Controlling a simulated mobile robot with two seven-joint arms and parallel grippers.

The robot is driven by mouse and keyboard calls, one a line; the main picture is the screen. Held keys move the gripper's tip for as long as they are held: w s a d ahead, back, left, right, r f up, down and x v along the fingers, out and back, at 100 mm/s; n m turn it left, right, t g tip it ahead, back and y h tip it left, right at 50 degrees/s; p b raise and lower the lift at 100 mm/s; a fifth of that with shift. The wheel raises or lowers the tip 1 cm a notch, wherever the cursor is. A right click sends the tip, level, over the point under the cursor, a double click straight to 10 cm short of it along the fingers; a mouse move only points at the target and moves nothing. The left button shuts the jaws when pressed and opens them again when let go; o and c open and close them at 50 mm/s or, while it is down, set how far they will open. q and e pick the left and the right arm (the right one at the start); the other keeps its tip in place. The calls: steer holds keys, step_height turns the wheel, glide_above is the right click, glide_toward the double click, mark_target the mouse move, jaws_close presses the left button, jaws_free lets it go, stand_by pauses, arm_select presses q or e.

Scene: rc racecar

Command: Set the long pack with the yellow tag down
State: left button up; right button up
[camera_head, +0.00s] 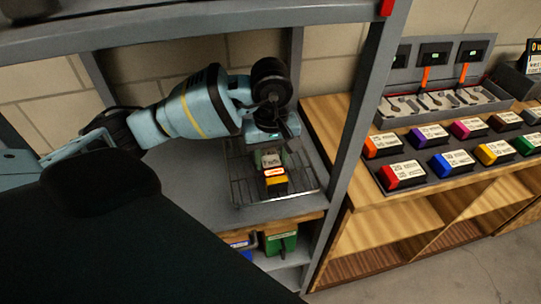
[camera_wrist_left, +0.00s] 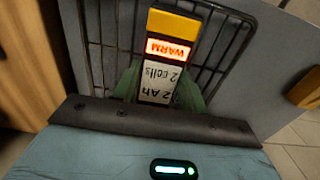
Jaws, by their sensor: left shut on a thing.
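The pack with the yellow end (camera_head: 276,184) is in my left gripper (camera_head: 270,158), over a wire rack (camera_head: 240,188) on the grey shelf. In the left wrist view the pack (camera_wrist_left: 172,28) shows its yellow end, a lit orange-red "WARM" strip and a white label reading "2 Ah 2 cells". The left gripper (camera_wrist_left: 158,90) is shut on the pack, with a green finger on each side of the label. I cannot tell whether the pack's underside touches the wires. The right gripper is not in view.
A grey shelf post (camera_head: 355,125) stands right of the rack. Beyond it, a wooden bench (camera_head: 350,200) holds several coloured packs on a dark tray (camera_head: 413,184) and a charger unit (camera_head: 440,100). Green (camera_head: 282,243) and blue bins sit below the shelf. Bare shelf (camera_head: 190,185) lies left of the rack.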

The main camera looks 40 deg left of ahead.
mark_target(271, 161)
arm_select(q)
steer(key=shift+f, duration=0.15)
steer(key=o, duration=1.2)
steer(key=shift+r, duration=3.9)
